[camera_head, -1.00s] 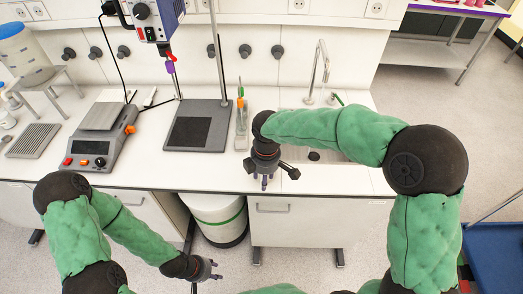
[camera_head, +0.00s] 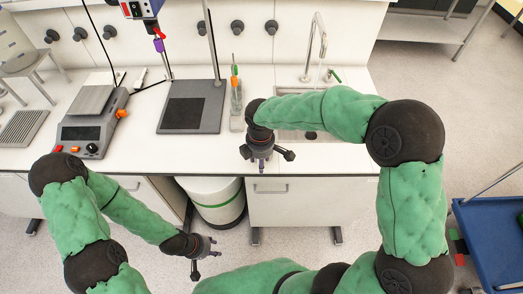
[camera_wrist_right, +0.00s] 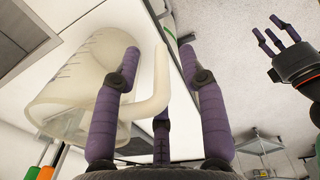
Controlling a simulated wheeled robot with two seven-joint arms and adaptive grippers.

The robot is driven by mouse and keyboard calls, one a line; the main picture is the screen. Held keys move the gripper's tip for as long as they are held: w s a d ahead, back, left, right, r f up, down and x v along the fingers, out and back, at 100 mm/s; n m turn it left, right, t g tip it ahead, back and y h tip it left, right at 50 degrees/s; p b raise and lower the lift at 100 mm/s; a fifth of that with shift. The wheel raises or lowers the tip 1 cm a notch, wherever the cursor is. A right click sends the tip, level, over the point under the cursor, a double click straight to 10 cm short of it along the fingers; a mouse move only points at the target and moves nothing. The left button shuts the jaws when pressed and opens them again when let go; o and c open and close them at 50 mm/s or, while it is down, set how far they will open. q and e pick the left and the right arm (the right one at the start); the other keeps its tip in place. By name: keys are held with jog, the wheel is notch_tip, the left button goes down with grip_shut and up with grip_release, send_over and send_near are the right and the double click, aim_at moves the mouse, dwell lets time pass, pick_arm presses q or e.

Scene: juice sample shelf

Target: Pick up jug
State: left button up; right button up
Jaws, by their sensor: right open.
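The jug (camera_wrist_right: 85,80) is a large translucent, pale container with dark graduation marks, at the left of the right wrist view. Its long handle (camera_wrist_right: 158,85) runs between the purple fingers of my right gripper (camera_wrist_right: 158,62). The fingers are open, on both sides of the handle; I cannot tell whether any touches it. In the head view my right gripper (camera_head: 264,158) hangs at the counter's front edge by the sink, and I cannot make out the jug there. My left gripper (camera_head: 205,250) is low in front of the counter, open and empty; it also shows in the right wrist view (camera_wrist_right: 276,35).
The white counter (camera_head: 300,160) holds a scale-like device (camera_head: 88,130), a stand with a dark base (camera_head: 190,110) and a sink with a tap (camera_head: 316,45). A white bin (camera_head: 215,205) stands beneath. A blue cart (camera_head: 490,235) is at the right.

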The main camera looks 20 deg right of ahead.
notch_tip(320, 180, down, 3)
jog(key=shift+w+a+f+b, duration=0.1)
jog(key=shift+b, duration=0.25)
grip_shut()
